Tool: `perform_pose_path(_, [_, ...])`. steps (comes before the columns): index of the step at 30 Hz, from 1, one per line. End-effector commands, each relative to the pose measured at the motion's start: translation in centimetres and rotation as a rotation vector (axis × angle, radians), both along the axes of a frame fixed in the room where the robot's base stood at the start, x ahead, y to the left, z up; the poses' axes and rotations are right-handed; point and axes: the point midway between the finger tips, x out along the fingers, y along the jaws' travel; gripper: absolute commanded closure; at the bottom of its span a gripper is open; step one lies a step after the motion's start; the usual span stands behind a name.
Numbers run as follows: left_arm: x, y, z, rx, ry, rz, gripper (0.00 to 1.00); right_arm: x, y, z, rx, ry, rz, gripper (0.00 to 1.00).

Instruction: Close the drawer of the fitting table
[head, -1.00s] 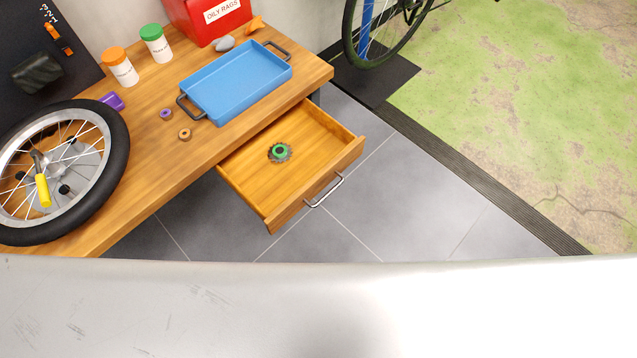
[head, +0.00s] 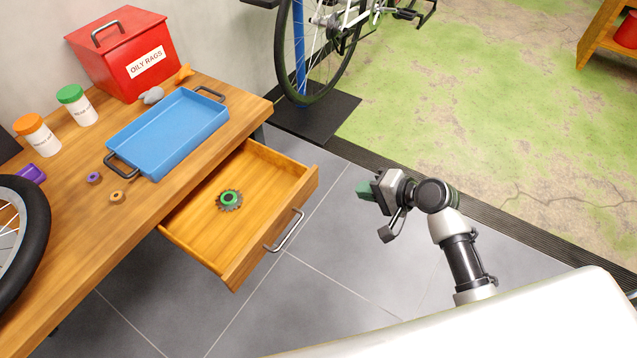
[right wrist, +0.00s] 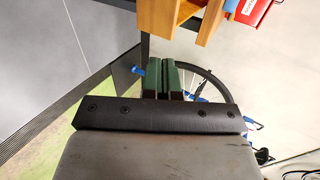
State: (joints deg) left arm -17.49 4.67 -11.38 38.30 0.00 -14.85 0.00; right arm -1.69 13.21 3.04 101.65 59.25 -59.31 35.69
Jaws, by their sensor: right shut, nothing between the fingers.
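The wooden drawer (head: 270,222) of the fitting table (head: 75,240) stands pulled out, with a metal bar handle (head: 285,231) on its front. A green and dark toothed part (head: 229,199) lies inside it. My right gripper (head: 364,189) is shut and empty, to the right of the drawer front and apart from the handle. In the right wrist view its green fingers (right wrist: 171,78) are together, and a wooden piece (right wrist: 170,17), seemingly part of the drawer, shows above them. My left gripper is not in view.
On the table are a blue tray (head: 171,132), a red oily rags box (head: 120,55), two capped bottles, small rings and a wheel (head: 20,235). A bicycle stands on a dark mat (head: 310,118) behind. Grey floor is clear before the drawer.

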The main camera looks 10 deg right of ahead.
Motion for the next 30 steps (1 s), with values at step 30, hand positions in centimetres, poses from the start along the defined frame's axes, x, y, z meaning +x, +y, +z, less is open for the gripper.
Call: perform_pose_path(30, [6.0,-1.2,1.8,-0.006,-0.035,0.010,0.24,8.8,8.9,-4.9,-0.002,0.001,0.001,1.00])
